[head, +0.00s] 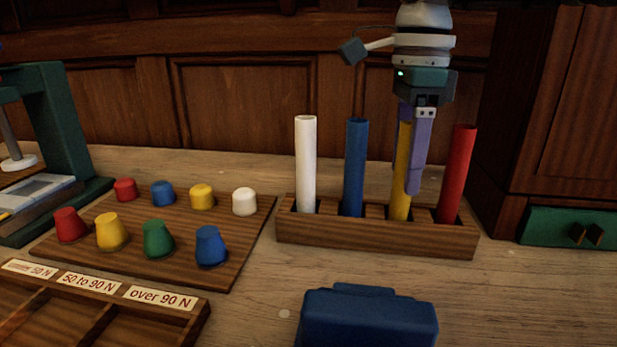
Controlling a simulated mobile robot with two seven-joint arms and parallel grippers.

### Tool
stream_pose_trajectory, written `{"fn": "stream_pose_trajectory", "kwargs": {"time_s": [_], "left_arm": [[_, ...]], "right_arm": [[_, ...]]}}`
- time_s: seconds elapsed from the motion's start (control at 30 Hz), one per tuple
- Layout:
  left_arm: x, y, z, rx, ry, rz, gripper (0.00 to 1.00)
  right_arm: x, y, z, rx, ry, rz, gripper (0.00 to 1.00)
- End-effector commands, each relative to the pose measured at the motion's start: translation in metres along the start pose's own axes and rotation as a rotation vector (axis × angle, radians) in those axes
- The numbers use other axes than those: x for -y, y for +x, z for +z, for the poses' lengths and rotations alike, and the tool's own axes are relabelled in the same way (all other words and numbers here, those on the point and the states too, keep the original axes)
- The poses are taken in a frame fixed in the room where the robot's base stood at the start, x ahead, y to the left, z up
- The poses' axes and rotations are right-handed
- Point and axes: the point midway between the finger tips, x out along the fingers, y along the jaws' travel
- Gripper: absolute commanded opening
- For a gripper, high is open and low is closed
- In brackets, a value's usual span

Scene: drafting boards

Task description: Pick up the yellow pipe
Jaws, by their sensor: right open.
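The yellow pipe (401,178) stands upright in a slot of the wooden rack (375,239), between the blue pipe (355,168) and the red pipe (457,175). A white pipe (306,165) stands at the rack's left end. My right gripper (413,190) hangs pointing down at the yellow pipe, its purple finger covering part of the pipe's right side. My left gripper is not in view.
A wooden board (190,260) with several coloured caps lies left of the rack. A labelled tray (110,305) is at the front left, and a blue case (367,320) is in front. A green press (58,130) stands far left, a dark cabinet (570,110) right.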

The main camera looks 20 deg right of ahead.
Motion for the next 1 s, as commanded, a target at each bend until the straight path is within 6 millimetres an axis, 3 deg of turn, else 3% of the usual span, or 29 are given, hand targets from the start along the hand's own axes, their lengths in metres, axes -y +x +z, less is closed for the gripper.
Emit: {"fn": "stream_pose_trajectory", "kwargs": {"time_s": [0.2,0.8,1.0], "left_arm": [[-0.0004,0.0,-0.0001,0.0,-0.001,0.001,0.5],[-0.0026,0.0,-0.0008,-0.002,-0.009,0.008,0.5],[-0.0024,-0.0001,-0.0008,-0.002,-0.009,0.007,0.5]], "right_arm": [[0.0001,0.0003,0.0002,0.0,0.0,-0.001,0.68],[0.0001,0.0,0.0002,0.0,0.0,0.0,0.0],[0.0001,0.0,0.0002,0.001,0.0,0.0,0.0]]}}
